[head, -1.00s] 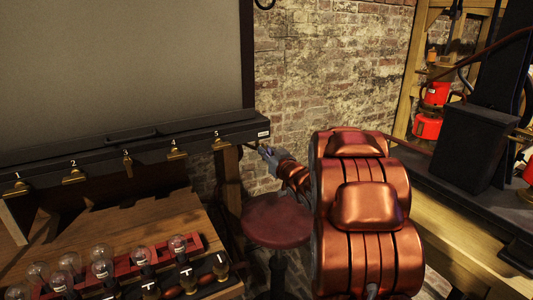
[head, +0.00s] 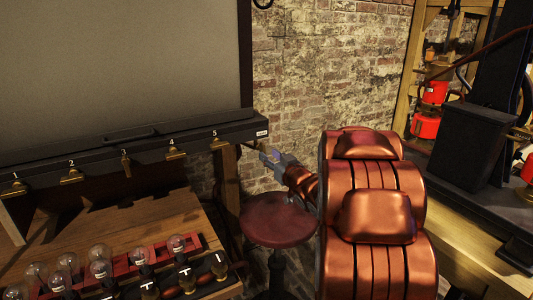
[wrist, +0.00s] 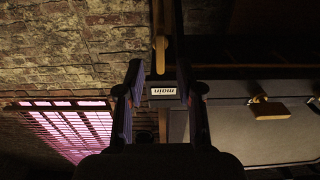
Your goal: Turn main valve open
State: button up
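The black manifold box (head: 100,165) runs along the left wall, with a small white label (head: 261,133) at its right end. In the wrist view the label (wrist: 163,91) reads "main", upside down. A long brass lever (wrist: 160,48) shows just above the label there, and I take it to be the main valve handle. My gripper (head: 268,155) is beside the box's right end. In the wrist view my gripper (wrist: 160,80) is open, its fingers on either side of the label. The lever lies beyond the fingertips, not visibly gripped. In the head view the lever is mostly hidden.
Brass valves numbered 1 to 5 line the box front; valve 5 (head: 220,143) is nearest my gripper. A round red stool (head: 278,222) stands below my gripper. Bulbs (head: 100,268) and switches sit on the wooden bench at left. A brick wall (head: 330,70) is behind.

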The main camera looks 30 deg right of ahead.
jog(key=shift+s+a, duration=0.15)
jog(key=shift+s, duration=1.5)
jog(key=shift+a, duration=0.1)
